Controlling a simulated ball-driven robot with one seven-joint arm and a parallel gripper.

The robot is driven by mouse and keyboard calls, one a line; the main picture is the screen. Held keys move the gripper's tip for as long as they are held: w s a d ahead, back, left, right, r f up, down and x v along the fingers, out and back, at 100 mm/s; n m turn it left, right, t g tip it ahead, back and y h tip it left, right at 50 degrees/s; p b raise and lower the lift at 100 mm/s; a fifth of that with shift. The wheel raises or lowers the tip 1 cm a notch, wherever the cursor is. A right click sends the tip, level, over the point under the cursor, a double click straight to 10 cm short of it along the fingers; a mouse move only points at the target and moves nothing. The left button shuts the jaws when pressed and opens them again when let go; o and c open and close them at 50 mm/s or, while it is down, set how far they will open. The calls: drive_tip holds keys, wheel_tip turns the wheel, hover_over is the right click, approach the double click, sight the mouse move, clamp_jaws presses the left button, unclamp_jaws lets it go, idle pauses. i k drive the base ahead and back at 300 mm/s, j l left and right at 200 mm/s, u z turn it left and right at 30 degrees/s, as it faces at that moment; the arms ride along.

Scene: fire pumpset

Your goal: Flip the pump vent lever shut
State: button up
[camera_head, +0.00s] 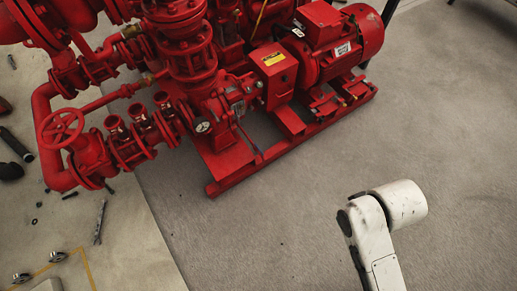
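The red pumpset (225,115) stands on the floor across the upper left and middle of the head view. A pressure gauge (203,126) with a white face sits low on the pump body. A thin dark rod or lever-like part (248,138) shows just right of the gauge; I cannot tell whether it is the vent lever or how it is set. A thin yellow part (261,17) rises at the top of the set. My gripper is not in view. Only white links of my arm show at the lower right, apart from the pumpset.
A red handwheel (60,129) and piping stand at the left. The red motor (325,45) is at the upper right of the set. A wrench (100,222) and other small loose parts lie on the floor at the left. The grey floor (260,225) in front is clear.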

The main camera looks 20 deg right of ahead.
sight(212, 112)
drive_tip(key=i+j, duration=0.45)
drive_tip(key=j, duration=0.15)
drive_tip(key=i+j+z, duration=0.1)
drive_tip(key=i+j, duration=0.4)
drive_tip(key=j, duration=0.1)
